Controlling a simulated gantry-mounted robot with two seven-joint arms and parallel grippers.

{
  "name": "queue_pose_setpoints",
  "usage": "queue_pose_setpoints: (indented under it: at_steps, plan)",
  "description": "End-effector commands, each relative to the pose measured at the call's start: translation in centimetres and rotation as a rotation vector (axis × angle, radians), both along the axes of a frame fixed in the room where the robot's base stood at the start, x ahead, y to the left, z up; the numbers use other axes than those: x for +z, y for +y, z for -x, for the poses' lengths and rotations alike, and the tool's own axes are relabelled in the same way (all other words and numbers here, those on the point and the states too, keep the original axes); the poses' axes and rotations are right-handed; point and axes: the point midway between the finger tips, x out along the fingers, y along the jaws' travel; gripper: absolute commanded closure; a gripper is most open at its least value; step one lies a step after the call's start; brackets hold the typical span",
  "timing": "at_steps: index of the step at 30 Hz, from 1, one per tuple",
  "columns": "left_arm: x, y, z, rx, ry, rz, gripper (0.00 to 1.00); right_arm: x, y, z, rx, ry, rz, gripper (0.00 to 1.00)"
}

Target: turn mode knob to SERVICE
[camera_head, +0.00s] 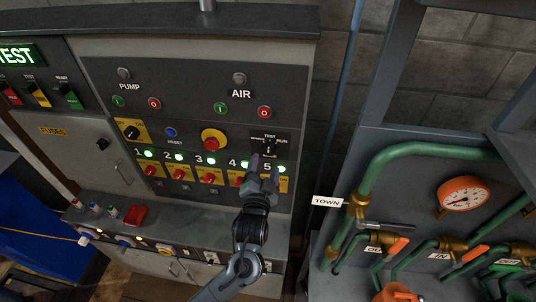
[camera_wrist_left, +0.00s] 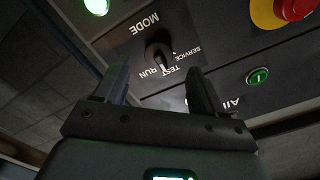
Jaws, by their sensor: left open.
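The mode knob (camera_head: 268,148) is on a dark plate marked TEST, RUN and SERVICE at the panel's right. In the left wrist view the black knob (camera_wrist_left: 157,47) sits near the MODE label, with the lettering rotated. Its pointer appears to lie toward TEST. My left gripper (camera_head: 264,168) is open, just below the knob in the head view. In the wrist view its two dark fingers (camera_wrist_left: 159,70) reach toward the plate on either side of the knob. Contact cannot be made out. My right gripper is not in view.
A red button on a yellow collar (camera_head: 213,138) is left of the mode plate. A row of numbered red switches (camera_head: 208,178) with green lights runs below. AIR push buttons (camera_head: 264,112) sit above. Green pipes (camera_head: 385,165) and a gauge (camera_head: 463,196) stand at right.

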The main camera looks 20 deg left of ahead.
Motion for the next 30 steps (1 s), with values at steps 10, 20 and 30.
queue_pose_setpoints:
  at_steps: [10,20,30]
  plan:
    - [0.0,0.9,-4.5,-0.001,0.001,-0.001,0.31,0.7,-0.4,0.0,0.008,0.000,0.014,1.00]
    - [-0.1,1.1,-5.4,-0.001,0.000,0.002,0.31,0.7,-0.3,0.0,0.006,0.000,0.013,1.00]
    - [-0.1,1.1,-5.4,-0.001,0.000,0.001,0.61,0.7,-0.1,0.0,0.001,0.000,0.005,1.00]
